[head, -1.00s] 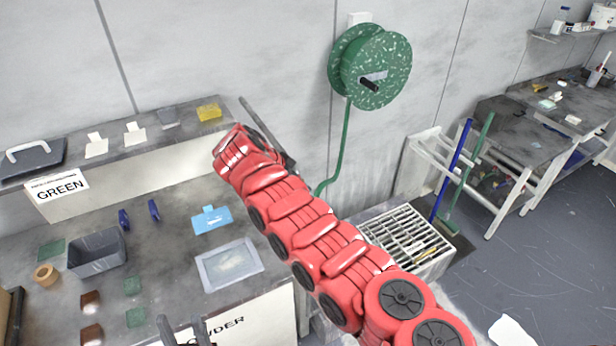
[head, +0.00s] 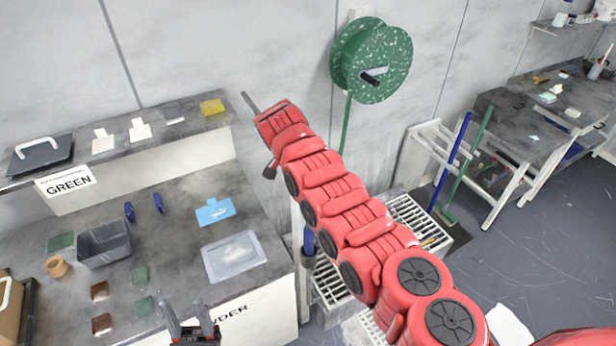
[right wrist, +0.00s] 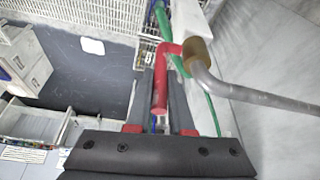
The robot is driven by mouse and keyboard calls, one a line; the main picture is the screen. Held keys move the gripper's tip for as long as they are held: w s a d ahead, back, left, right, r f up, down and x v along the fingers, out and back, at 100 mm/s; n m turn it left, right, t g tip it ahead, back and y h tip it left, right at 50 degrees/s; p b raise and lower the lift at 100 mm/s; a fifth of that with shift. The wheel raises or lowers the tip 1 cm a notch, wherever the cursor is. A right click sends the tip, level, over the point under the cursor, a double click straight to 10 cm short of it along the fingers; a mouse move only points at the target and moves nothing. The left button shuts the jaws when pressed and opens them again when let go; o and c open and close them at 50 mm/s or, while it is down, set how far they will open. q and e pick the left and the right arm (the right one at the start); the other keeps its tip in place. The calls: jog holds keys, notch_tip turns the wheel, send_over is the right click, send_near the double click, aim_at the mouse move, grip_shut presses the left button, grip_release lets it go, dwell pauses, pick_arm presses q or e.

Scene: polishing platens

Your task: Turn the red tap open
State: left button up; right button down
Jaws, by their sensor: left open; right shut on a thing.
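The red tap (right wrist: 160,92) shows in the right wrist view as a bent red handle. It joins a brass-coloured fitting (right wrist: 197,52) on a grey pipe (right wrist: 232,90). My right gripper (right wrist: 162,76) has its dark fingers on either side of the handle and is shut on it. In the head view I cannot make out the tap; my red right arm covers much of that area. My left gripper (head: 191,326) is open and empty at the bottom of the head view, in front of the bench.
A green hose reel (head: 362,62) hangs on the wall, its hose running down behind my right arm. A white floor grate (head: 338,285) lies beyond the arm. The bench at left holds a grey bin (head: 104,244) and a clear-topped tray (head: 233,256).

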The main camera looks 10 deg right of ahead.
jog(key=c, duration=0.8)
grip_release()
jog(key=shift+d+f, duration=0.1)
jog(key=shift+f, duration=0.05)
jog(key=shift+s+a+r+b, duration=0.1)
jog(key=shift+a+r+b, duration=0.15)
jog(key=shift+r+b, duration=0.25)
jog(key=b+v, duration=0.2)
jog(key=v, duration=1.4)
jog(key=shift+r, duration=0.2)
jog(key=shift+d, duration=0.15)
